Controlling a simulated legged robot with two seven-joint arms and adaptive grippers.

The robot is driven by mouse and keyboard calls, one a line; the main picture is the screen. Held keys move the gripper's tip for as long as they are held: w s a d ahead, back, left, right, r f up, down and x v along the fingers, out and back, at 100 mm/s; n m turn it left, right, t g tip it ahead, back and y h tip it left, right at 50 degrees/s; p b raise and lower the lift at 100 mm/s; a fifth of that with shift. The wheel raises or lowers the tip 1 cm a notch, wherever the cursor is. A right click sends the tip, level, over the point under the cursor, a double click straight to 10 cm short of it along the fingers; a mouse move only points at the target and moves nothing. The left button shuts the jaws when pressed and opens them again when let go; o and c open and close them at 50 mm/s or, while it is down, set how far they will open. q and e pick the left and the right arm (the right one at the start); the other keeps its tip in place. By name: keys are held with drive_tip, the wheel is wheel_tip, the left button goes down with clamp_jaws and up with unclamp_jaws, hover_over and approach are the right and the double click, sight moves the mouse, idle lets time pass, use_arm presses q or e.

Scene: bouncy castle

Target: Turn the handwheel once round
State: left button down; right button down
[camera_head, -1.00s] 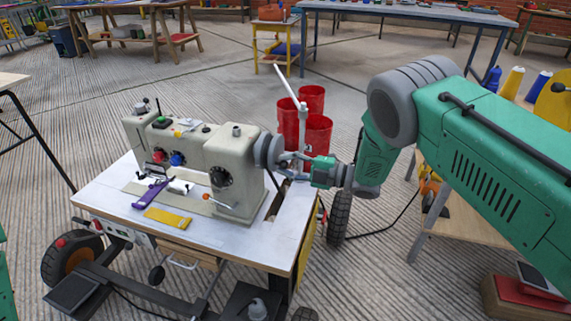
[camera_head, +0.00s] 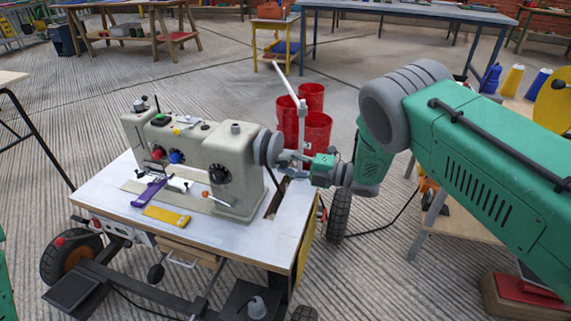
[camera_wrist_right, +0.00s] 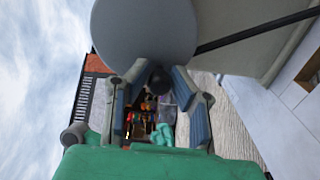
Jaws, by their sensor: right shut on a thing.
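The grey handwheel (camera_head: 266,147) sits on the right end of a cream sewing machine (camera_head: 190,158). In the right wrist view the handwheel (camera_wrist_right: 145,30) fills the top middle, with a dark knob (camera_wrist_right: 160,80) in front of it. My right gripper (camera_head: 291,159) reaches in from the right at the handwheel's side. In the wrist view its two fingers (camera_wrist_right: 160,92) stand on either side of the dark knob and are shut on it. The exact contact is partly hidden by the fingers. My left gripper is out of view.
The machine stands on a white-topped wheeled table (camera_head: 120,195). A purple thing (camera_head: 151,190) and a yellow strip (camera_head: 166,216) lie in front of the machine. Red bins (camera_head: 316,135) stand behind the gripper. A slanted white rod (camera_head: 287,82) rises behind the handwheel.

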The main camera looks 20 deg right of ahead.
drive_tip(key=c, duration=1.4)
unclamp_jaws()
drive_tip(key=shift+f, duration=0.25)
drive_tip(key=shift+r, duration=0.1)
drive_tip(key=v, duration=1.2)
